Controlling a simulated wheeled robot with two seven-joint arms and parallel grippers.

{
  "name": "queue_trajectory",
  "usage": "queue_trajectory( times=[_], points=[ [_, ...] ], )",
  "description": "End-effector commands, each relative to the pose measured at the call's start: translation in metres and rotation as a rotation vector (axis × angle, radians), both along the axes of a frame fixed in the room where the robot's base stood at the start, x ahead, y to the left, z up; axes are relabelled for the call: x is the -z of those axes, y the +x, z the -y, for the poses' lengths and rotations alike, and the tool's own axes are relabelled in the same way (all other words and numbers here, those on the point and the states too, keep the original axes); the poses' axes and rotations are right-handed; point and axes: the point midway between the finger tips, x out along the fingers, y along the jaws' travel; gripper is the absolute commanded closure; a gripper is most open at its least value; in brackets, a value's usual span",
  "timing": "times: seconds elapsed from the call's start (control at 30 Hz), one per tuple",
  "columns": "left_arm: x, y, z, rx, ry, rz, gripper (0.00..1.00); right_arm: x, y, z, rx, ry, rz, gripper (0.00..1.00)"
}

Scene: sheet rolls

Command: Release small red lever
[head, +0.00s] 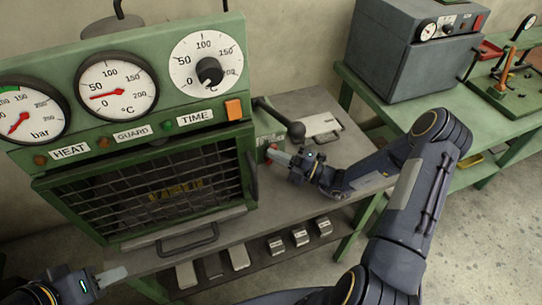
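A green machine (150,110) with gauges and a barred guard (150,193) stands on the bench. On a small green box at its right side is a small red part (271,147), which looks like the red lever. A larger black lever with a ball knob (296,130) sticks out just above it. My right gripper (272,154) is at the small red part, its fingertips touching or very close to it and partly hiding it. I cannot tell whether they hold it. My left gripper (122,271) is at the lower left, in front of the bench and away from the lever.
The machine carries dials, buttons and an orange switch (234,109). A guard handle (187,240) sticks out at the front. A pale plate (318,127) lies on the bench behind my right gripper. Several small blocks sit on the lower shelf. A grey box unit (415,55) stands on the right bench.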

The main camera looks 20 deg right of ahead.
Motion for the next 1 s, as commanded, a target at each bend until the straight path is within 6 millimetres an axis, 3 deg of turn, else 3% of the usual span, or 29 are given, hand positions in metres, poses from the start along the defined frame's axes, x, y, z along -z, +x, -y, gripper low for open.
queue_trajectory(
  times=[0.4,1.0],
  points=[
    [-0.003,0.0,0.0,0.0,0.0,0.0,0.64,0.004,0.001,0.016,0.003,-0.009,0.001,1.0],
    [-0.003,0.0,0.0,0.0,0.0,0.0,0.64,0.007,0.001,0.019,0.002,-0.01,0.002,1.0]
  ],
)
